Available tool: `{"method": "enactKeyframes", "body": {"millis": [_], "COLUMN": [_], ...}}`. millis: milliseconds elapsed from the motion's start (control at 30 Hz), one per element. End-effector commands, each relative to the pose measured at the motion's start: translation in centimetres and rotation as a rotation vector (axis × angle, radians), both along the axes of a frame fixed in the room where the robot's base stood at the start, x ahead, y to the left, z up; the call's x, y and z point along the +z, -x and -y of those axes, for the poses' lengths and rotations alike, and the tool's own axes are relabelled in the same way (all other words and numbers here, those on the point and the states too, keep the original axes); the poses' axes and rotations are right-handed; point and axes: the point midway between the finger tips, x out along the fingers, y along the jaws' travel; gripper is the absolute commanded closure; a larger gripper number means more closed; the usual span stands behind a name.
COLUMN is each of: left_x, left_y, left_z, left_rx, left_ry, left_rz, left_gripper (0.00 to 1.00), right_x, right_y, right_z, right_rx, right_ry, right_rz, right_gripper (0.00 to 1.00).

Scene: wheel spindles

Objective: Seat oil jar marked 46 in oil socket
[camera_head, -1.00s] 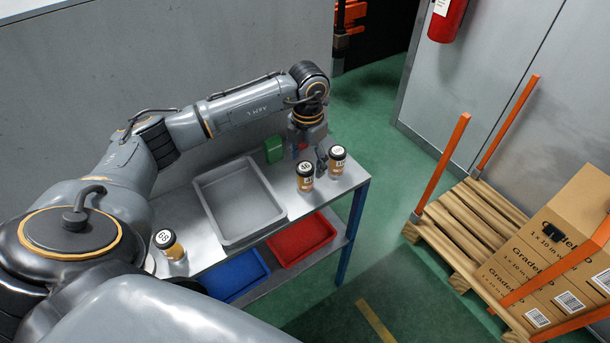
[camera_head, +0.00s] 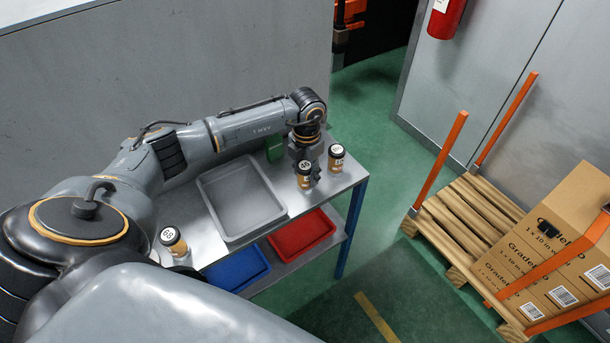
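The jar whose lid seems to read 46 (camera_head: 304,180) stands upright at the right end of a grey metal cart (camera_head: 209,246). It is amber with a dark rim and a pale lid. My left gripper (camera_head: 313,170) points down right behind this jar, close to it. The jar and the wrist hide most of its fingers, so I cannot tell whether they touch it or how far they are open. A second jar (camera_head: 336,162) stands just to the right, its mark unclear. I cannot make out the oil socket. My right gripper is not in view.
A grey tray (camera_head: 210,206) fills the middle of the cart top. Another jar (camera_head: 174,243) stands at the left end. A green block (camera_head: 274,148) sits at the back. Red (camera_head: 301,238) and blue (camera_head: 238,271) bins lie below. A pallet (camera_head: 450,215) with cartons stands right.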

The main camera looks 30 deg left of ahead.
Motion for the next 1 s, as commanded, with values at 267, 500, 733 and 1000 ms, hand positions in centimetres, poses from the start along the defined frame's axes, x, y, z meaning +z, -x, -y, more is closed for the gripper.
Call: {"method": "enactKeyframes", "body": {"millis": [267, 500, 733, 1000], "left_x": [0.0, 1.0, 4.7, 9.6], "left_y": [0.0, -0.1, 1.6, 7.3], "left_z": [0.0, 0.0, -0.1, -0.1], "left_rx": [0.0, -0.001, -0.003, -0.002], "left_ry": [0.0, 0.001, -0.002, -0.005], "left_rz": [0.0, 0.004, 0.003, 0.002], "left_gripper": [0.91, 0.91, 0.91, 0.91], "right_x": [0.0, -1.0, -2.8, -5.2], "right_y": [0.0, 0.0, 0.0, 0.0], "right_z": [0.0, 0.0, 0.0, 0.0], "right_rx": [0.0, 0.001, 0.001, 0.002], "right_ry": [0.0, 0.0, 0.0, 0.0], "right_rz": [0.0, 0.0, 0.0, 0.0], "right_gripper": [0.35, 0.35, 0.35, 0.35]}}
